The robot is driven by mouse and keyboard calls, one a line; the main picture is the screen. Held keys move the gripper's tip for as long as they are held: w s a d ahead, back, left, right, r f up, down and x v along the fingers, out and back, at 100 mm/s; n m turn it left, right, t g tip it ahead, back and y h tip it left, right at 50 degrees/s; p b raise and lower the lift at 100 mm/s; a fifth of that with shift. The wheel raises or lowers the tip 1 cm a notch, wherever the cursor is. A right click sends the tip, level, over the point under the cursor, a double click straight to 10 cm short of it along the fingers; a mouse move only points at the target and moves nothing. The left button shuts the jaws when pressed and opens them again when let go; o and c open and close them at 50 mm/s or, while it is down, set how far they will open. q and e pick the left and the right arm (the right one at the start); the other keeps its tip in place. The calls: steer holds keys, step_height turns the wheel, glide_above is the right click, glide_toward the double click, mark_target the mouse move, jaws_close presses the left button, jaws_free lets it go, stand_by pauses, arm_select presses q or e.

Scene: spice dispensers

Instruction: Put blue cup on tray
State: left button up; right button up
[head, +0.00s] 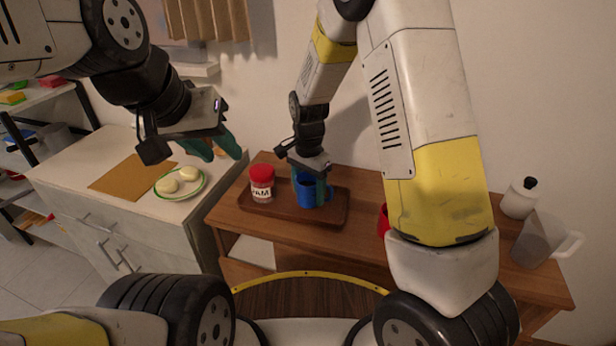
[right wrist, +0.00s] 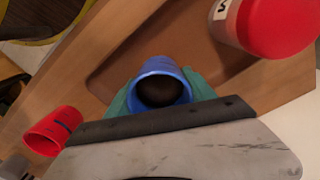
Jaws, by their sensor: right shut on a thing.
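The blue cup (head: 306,190) is upright at the wooden tray (head: 322,216), over its right part; I cannot tell for sure whether its base touches the tray. My right gripper (head: 311,184) is shut on the blue cup, its green fingers on either side of it. In the right wrist view the cup (right wrist: 160,68) is seen from above between the green fingers (right wrist: 163,92), and the tray (right wrist: 110,85) lies beneath. My left gripper (head: 222,150) is open and empty above the white cabinet, far left of the cup.
A red-lidded jar (head: 262,184) stands on the tray's left part. A red cup (right wrist: 50,130) stands right of the tray, partly hidden by my right arm in the head view. A white bottle (head: 519,198) and clear pitcher (head: 540,240) are at the right end. A plate (head: 181,193) sits on the cabinet.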

steer(key=shift+f, duration=0.45)
steer(key=shift+f, duration=0.1)
steer(key=o, duration=1.8)
step_height(320, 180, up, 12)
steer(key=s+d+r+n+t+y, duration=0.2)
steer(key=s+d+r+n, duration=0.1)
steer(key=s+d+r, duration=0.55)
steer(key=s+d+r+n+t, duration=0.2)
steer(key=s+r+n, duration=0.1)
steer(key=s, duration=0.2)
steer(key=s+d+r+n+t, duration=0.2)
steer(key=s+d+r, duration=0.1)
steer(key=s, duration=0.3)
steer(key=shift+n, duration=0.4)
